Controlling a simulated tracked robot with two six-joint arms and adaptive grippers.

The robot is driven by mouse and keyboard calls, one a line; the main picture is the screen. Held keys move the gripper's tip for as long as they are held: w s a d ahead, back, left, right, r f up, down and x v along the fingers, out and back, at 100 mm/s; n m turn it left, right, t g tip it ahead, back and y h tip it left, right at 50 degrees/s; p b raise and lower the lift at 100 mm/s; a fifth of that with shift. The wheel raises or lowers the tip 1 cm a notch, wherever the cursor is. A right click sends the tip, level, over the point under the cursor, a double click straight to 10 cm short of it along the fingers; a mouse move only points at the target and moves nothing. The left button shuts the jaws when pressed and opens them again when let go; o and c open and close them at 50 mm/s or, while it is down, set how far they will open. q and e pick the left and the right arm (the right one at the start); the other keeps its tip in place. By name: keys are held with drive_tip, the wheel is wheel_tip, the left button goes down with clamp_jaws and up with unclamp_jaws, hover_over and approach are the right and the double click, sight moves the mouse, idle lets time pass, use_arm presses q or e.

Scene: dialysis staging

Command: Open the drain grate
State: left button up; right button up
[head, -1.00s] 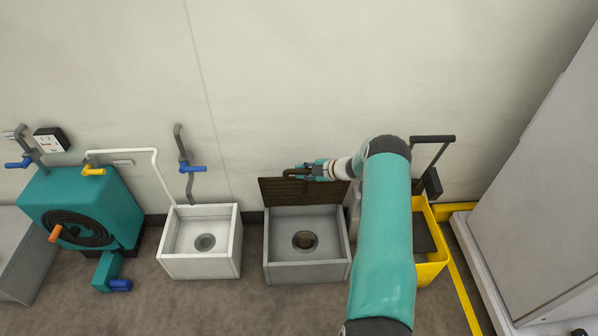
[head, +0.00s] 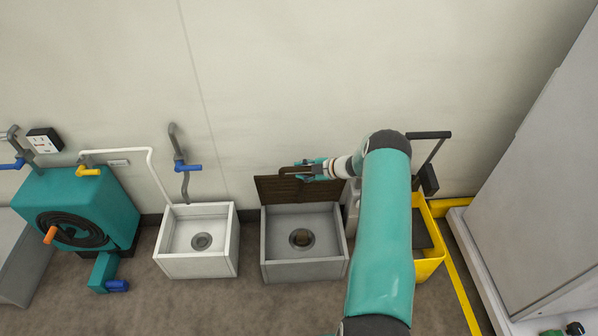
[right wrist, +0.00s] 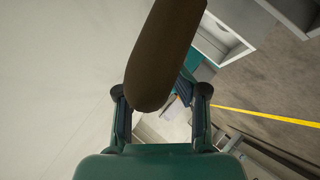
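The drain grate (head: 275,190) is a dark brown slab. It stands up on edge along the back of the grey basin (head: 279,270), leaning near the wall. The basin is uncovered, and its round drain (head: 301,238) shows. My right gripper (head: 312,170) is at the grate's upper edge, beside its brown handle. In the right wrist view the rounded handle (right wrist: 165,60) fills the upper middle and hides part of one finger. The fingers stand apart, with no clear grip on the handle visible. My left gripper is out of view.
A white basin (head: 163,265) stands left of the grey one, with a blue-handled tap (head: 187,167) above. A teal hose unit (head: 110,215) is further left. A yellow bucket (head: 428,270) stands right, beside a large grey cabinet (head: 545,190). The wall is close behind.

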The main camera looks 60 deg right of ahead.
drive_tip(key=v, duration=1)
drive_tip(key=shift+s+r, duration=0.15)
drive_tip(key=shift+s, duration=0.05)
